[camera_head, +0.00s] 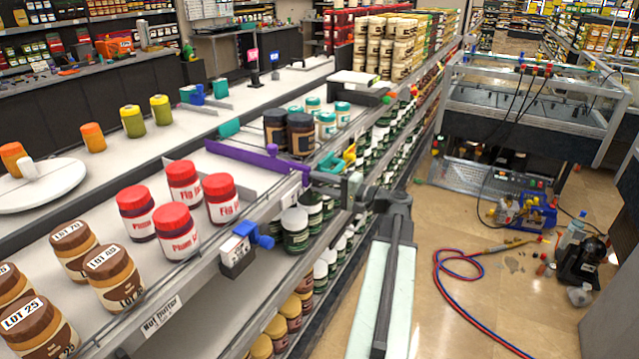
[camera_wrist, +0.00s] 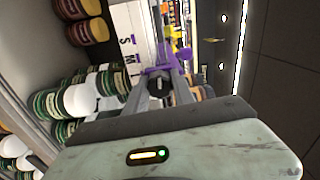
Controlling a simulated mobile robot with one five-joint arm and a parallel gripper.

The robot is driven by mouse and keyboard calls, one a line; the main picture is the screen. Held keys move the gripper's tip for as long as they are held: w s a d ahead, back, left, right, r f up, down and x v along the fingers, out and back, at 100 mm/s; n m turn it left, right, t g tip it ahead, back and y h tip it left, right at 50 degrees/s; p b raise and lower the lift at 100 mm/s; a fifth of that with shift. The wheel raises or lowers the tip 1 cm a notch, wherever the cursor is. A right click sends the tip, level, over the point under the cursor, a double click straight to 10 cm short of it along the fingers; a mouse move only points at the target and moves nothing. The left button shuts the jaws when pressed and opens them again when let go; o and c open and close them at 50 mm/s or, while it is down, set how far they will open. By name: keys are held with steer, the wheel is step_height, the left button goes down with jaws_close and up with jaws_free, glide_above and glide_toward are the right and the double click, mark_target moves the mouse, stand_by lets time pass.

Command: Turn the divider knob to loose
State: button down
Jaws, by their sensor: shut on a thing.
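The purple divider (camera_head: 245,157) runs across the shelf in the head view, its front end at the shelf's front rail. My gripper (camera_head: 325,183) is at that front end, reaching in from the right. In the wrist view my gripper (camera_wrist: 162,72) has its grey fingers closed around the purple knob (camera_wrist: 163,58), which shows between and beyond the tips. A dark round part sits between the fingers nearer the camera. The fingers hide much of the knob, and I cannot read its setting. A white panel with letters and purple marks (camera_wrist: 130,35) is beside it.
Red-lidded jars (camera_head: 178,228) stand on the shelf left of the divider, and dark jars (camera_head: 300,133) stand behind it. A blue knob (camera_head: 262,238) sits on the front rail nearer me. Green-labelled jars (camera_head: 295,228) fill the shelf below. The floor to the right has a hose (camera_head: 445,290).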

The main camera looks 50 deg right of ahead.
stand_by(0.4)
steer(key=c, duration=1.1)
jaws_free()
steer(key=shift+o, duration=0.2)
steer(key=v, duration=0.8)
steer(key=shift+w, duration=0.1)
